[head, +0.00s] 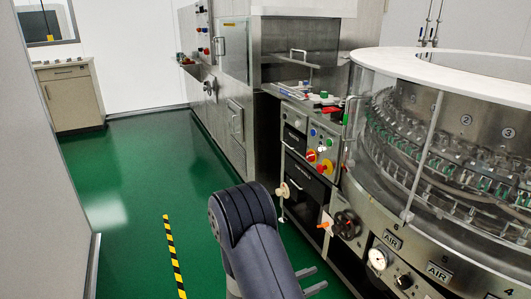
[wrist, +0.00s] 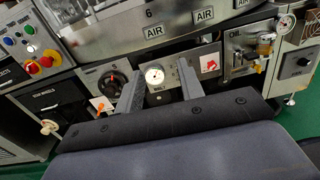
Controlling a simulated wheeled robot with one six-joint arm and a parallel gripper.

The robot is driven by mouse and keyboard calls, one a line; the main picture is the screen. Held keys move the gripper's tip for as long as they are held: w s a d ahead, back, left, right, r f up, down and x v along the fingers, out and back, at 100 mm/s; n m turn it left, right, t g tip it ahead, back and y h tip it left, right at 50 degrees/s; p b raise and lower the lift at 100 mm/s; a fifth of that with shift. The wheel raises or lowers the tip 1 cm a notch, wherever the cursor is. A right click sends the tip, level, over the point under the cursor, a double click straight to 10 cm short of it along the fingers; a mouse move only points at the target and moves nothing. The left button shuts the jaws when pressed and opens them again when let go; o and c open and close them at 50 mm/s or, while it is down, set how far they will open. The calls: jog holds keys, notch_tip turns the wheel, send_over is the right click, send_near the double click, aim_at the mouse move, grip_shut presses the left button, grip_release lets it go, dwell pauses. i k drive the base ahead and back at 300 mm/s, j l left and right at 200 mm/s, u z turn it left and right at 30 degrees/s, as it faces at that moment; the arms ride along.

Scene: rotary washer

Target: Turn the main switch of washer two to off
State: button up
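The rotary washer (head: 440,165) is a round glass-sided machine at the right in the head view. A large black rotary knob (head: 346,224) sits on its lower front; it also shows left of my fingers in the wrist view (wrist: 113,82). Red-and-yellow switches (head: 325,167) are on a control panel left of the washer and at upper left in the wrist view (wrist: 47,59). No label legible here tells which is washer two's main switch. My gripper (head: 318,279) is open and empty, its fingers apart before the gauge panel in the wrist view (wrist: 161,72).
A round gauge (head: 377,259) and AIR plates (head: 438,271) line the washer's lower front. An orange-handled valve (head: 326,222) and a cream knob (head: 282,190) stick out nearby. The green floor (head: 135,190) is open at left, beside a grey wall edge.

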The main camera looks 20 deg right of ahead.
aim_at(310, 156)
jog(key=i+l+u, duration=0.15)
jog(key=i, duration=0.35)
jog(key=i+l+u, duration=0.15)
jog(key=i, duration=0.35)
jog(key=i+l+u, duration=0.15)
jog(key=i+l, duration=0.15)
jog(key=i, duration=0.15)
jog(key=i+l+z, duration=0.2)
jog(key=l, duration=0.2)
jog(key=i+l+z, duration=0.2)
jog(key=i+l, duration=0.1)
jog(key=l, duration=0.1)
